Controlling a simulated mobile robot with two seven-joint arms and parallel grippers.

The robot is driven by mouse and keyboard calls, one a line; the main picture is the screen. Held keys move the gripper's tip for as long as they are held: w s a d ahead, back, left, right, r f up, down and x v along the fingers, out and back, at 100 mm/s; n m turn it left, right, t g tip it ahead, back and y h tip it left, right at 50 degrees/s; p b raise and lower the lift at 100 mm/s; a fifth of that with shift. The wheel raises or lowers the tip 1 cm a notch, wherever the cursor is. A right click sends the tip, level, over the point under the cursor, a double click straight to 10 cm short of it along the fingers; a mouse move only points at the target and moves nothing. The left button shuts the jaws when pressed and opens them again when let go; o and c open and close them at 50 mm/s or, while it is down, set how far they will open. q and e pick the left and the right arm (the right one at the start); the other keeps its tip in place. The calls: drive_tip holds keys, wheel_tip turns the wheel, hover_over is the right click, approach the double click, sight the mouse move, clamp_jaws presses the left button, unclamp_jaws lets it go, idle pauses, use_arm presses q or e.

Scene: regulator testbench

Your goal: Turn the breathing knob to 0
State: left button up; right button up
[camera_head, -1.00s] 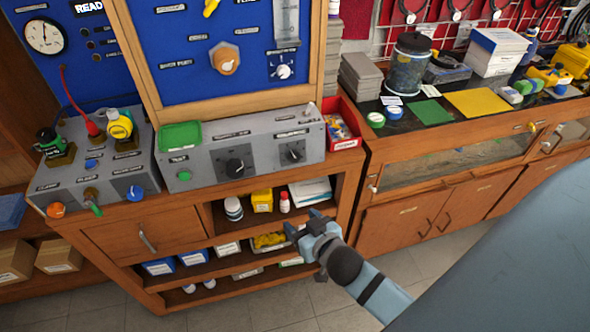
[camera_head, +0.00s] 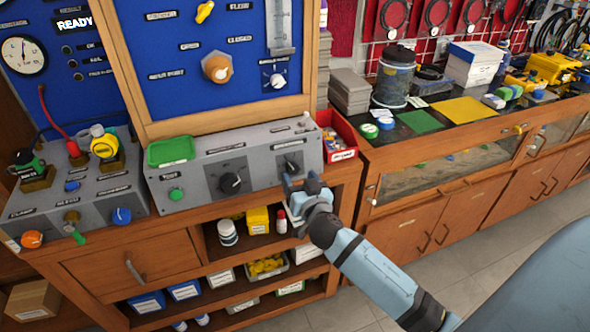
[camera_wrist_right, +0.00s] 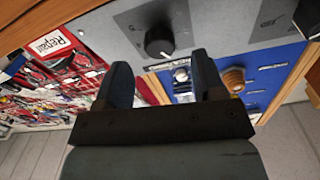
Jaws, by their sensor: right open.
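The grey control box (camera_head: 258,167) on the wooden bench has two black knobs, a left one (camera_head: 231,183) and a right one (camera_head: 291,166). Their labels are too small to read, so I cannot tell which is the breathing knob. My right gripper (camera_head: 299,182) is open in front of the right knob, close to the box face. In the right wrist view, the right knob (camera_wrist_right: 160,42) sits beyond and between the open fingers (camera_wrist_right: 166,78), apart from them. The left knob (camera_wrist_right: 308,16) is cut by that frame's corner. My left gripper is not in view.
A green tray (camera_head: 170,152) sits on the box. A red bin (camera_head: 338,135) stands at its right end. The blue panel (camera_head: 205,60) rises behind. Shelves with bottles (camera_head: 228,232) and boxes lie below. A wooden cabinet (camera_head: 420,215) stands to the right.

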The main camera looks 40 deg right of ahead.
sight(294, 170)
drive_tip(key=shift+x, duration=1.8)
drive_tip(key=c, duration=0.9)
drive_tip(key=shift+n, duration=0.3)
